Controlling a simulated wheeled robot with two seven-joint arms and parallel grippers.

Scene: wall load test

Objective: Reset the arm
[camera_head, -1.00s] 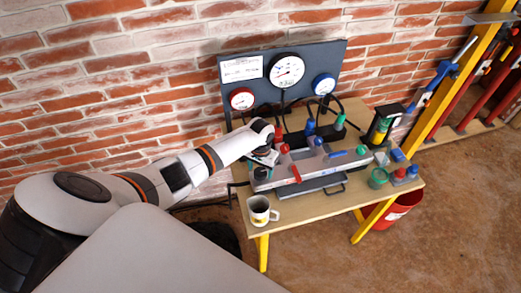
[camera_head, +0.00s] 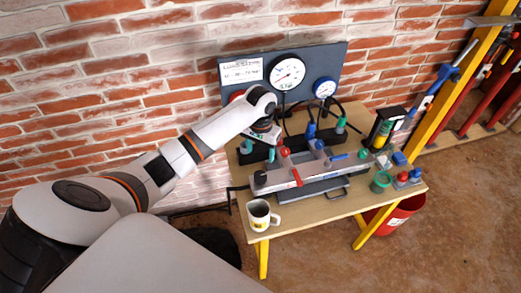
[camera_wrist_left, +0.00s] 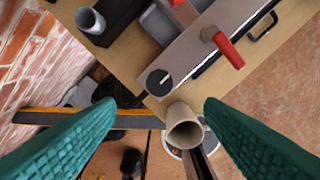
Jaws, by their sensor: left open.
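My left arm comes in from the left in the head view, and its gripper (camera_head: 265,137) hangs above the back left part of the table (camera_head: 315,208). It is partly hidden by my wrist and mixes with the equipment behind it. In the left wrist view two teal fingers stand wide apart (camera_wrist_left: 158,106) with nothing gripped between them. A grey test bench (camera_head: 318,172) with red and blue handles lies on the table, to the right of and below the gripper. My right gripper does not show.
A mug (camera_head: 261,216) stands at the table's front left corner. A gauge panel (camera_head: 240,72) rises behind the bench, close to my wrist. A red bucket (camera_head: 400,212) stands under the table's right side. Open floor (camera_head: 460,235) lies to the right.

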